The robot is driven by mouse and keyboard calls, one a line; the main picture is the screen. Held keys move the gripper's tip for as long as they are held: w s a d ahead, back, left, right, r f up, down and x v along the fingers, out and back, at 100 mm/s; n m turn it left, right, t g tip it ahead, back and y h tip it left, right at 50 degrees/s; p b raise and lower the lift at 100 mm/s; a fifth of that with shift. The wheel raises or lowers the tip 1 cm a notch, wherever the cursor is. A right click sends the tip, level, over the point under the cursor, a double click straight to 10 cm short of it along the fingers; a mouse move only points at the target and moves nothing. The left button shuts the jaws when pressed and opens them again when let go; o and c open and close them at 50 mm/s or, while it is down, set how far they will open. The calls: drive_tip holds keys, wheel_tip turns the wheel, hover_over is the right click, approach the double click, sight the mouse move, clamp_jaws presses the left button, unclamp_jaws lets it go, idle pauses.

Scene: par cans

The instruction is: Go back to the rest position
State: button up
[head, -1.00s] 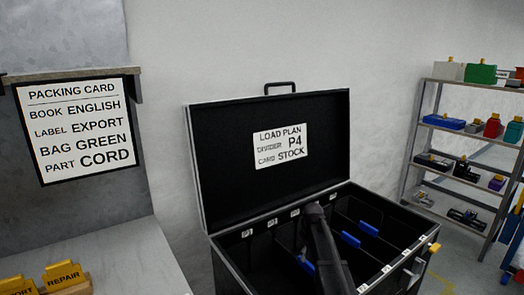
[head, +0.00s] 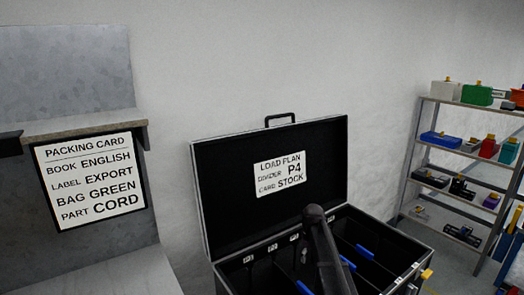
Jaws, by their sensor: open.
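My arm shows as a dark link rising from the bottom edge in the head view, in front of the open case. My gripper cannot be made out in this view, so its jaws are hidden from me. The black case (head: 225,268) stands open with its lid (head: 222,180) raised. Inside it are dark compartments and blue-topped dividers (head: 366,251). A white load plan card (head: 280,174) on the lid reads DIVIDER P4, CARD STOCK.
A packing card (head: 90,182) hangs at the left below a ledge (head: 85,128), above a grey worktop (head: 115,275). A shelf rack (head: 425,150) with coloured boxes stands at the right. Bare wall lies behind the case.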

drive_tip(key=shift+r+p, duration=1.1)
drive_tip(key=shift+r, duration=0.3)
drive_tip(key=shift+r, duration=0.2)
